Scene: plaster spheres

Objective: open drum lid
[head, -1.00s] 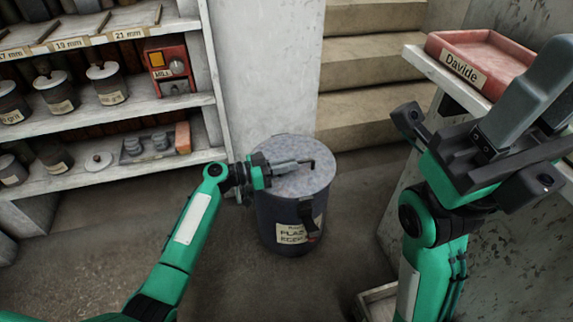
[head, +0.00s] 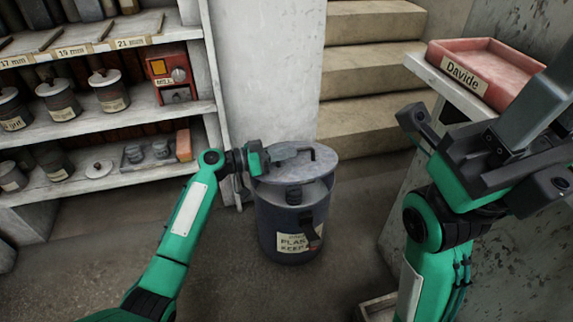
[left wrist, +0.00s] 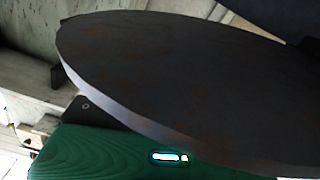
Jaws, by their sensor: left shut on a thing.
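The drum (head: 268,228) is dark, with a pale label on its front, and stands on the floor. Its grey round lid (head: 325,172) is tilted up off the front of the rim, and a gap shows part of the inside. My left gripper (head: 298,153) is shut on the dark handle on top of the lid. In the left wrist view the lid (left wrist: 190,85) fills much of the picture as a dark disc with a pale edge. My right gripper (head: 482,148) is raised at the right, its fingers spread, empty and away from the drum.
A shelf (head: 110,122) with labelled pots and a red mill box (head: 172,78) stands at the left. Stone steps (head: 370,80) rise behind the drum. A pink tray marked Davide (head: 485,68) sits on a ledge at the right. The floor around the drum's front is clear.

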